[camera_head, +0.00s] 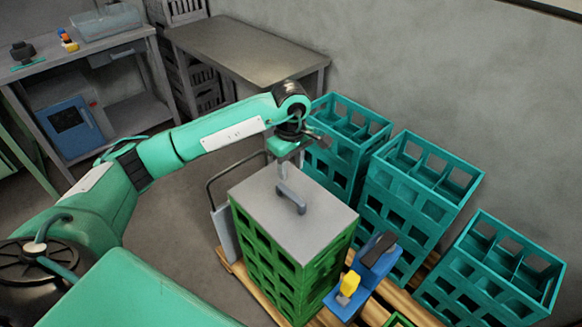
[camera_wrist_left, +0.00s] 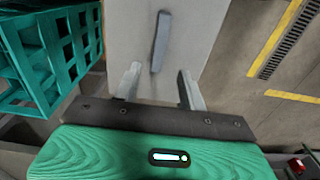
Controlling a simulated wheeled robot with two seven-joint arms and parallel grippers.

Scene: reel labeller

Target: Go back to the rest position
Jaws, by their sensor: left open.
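My left gripper (camera_head: 291,165) hangs from the green arm over a stack of green crates (camera_head: 285,262) with a flat grey top (camera_head: 325,207). In the left wrist view its two fingers (camera_wrist_left: 159,83) are apart with nothing between the tips. A grey bar (camera_wrist_left: 160,42) on the grey top lies just beyond the fingertips. In the head view this bar (camera_head: 291,198) shows just below the gripper; whether a finger touches it I cannot tell. My right gripper is not in view.
Tall teal crates (camera_head: 420,185) stand close on the right, on a wooden pallet (camera_head: 405,302). A blue stand (camera_head: 345,304) with a yellow-topped item (camera_head: 349,284) and a dark item (camera_head: 378,249) is by the stack. A metal table (camera_head: 245,52) stands behind; open floor lies left.

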